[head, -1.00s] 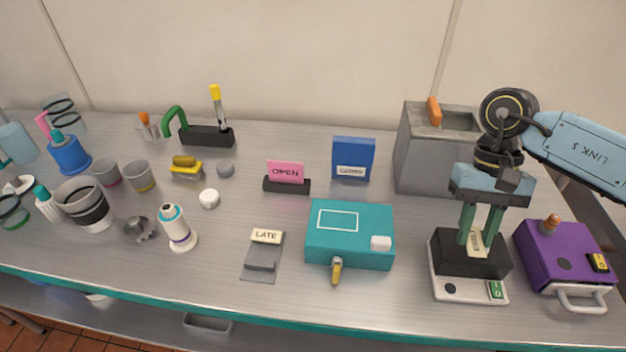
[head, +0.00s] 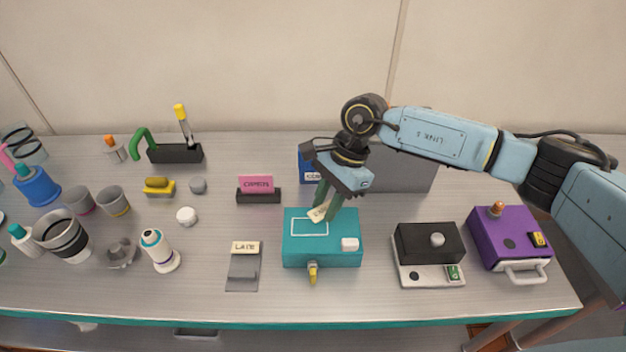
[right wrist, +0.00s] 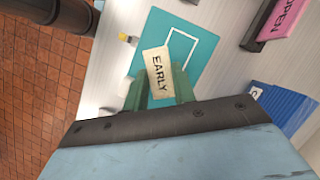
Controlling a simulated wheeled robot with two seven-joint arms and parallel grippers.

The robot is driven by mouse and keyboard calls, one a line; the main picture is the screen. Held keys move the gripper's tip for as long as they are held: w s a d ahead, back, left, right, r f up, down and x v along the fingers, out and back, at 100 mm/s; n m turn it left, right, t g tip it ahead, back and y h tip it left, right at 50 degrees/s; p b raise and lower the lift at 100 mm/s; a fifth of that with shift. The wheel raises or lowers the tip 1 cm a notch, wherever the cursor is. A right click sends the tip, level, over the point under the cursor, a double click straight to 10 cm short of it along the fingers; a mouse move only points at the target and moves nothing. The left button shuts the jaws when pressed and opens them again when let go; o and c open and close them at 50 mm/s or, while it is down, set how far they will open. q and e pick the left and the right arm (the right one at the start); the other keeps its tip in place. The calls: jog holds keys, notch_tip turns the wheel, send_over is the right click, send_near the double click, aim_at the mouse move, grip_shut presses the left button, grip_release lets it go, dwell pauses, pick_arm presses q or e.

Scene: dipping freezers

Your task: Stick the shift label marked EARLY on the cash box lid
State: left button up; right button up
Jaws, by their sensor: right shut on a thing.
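My right gripper (head: 328,207) is shut on the cream label marked EARLY (right wrist: 159,73), which reads clearly in the right wrist view. In the head view the label (head: 317,212) is tilted above the back of the teal cash box (head: 300,252). The lid has a white outlined rectangle (head: 309,227) at its left and a white block (head: 350,244) at front right. Whether the label touches the lid I cannot tell. The cash box also shows in the right wrist view (right wrist: 205,51). A second label marked LATE (head: 245,247) sits on a grey stand (head: 243,270). My left gripper is out of view.
A black-topped device (head: 428,243) and a purple box (head: 510,241) stand right of the cash box. A pink OPEN sign (head: 257,184) is behind left, and a blue box (head: 306,165) and grey bin (head: 405,170) are behind. Cups and bottles crowd the left.

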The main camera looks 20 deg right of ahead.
jog(key=m, duration=0.1)
jog(key=a+r+m+t+p, duration=0.1)
jog(key=m, duration=0.1)
jog(key=m+t+p, duration=0.1)
jog(key=m, duration=0.1)
jog(key=shift+w+a+r, duration=0.2)
jog(key=shift+w+a, duration=0.15)
jog(key=shift+w, duration=0.05)
jog(key=shift+w+a+m+t+p, duration=0.1)
jog(key=shift+a+m+t+p, duration=0.1)
jog(key=shift+m, duration=0.35)
jog(key=shift+w+a+m+t+p, duration=0.1)
jog(key=shift+m+p, duration=0.1)
jog(key=shift+m, duration=0.35)
jog(key=b, duration=0.5)
send_over(306, 227)
jog(key=d, duration=0.2)
jog(key=shift+s+a+f, duration=0.1)
jog(key=shift+a+f, duration=0.05)
jog(key=shift+f, duration=0.95)
jog(key=shift+s+a+f, duration=0.1)
jog(key=shift+f, duration=0.95)
jog(key=shift+f+b, duration=0.1)
jog(key=shift+b, duration=0.25)
jog(key=shift+f+b, duration=0.95)
jog(key=shift+f, duration=0.15)
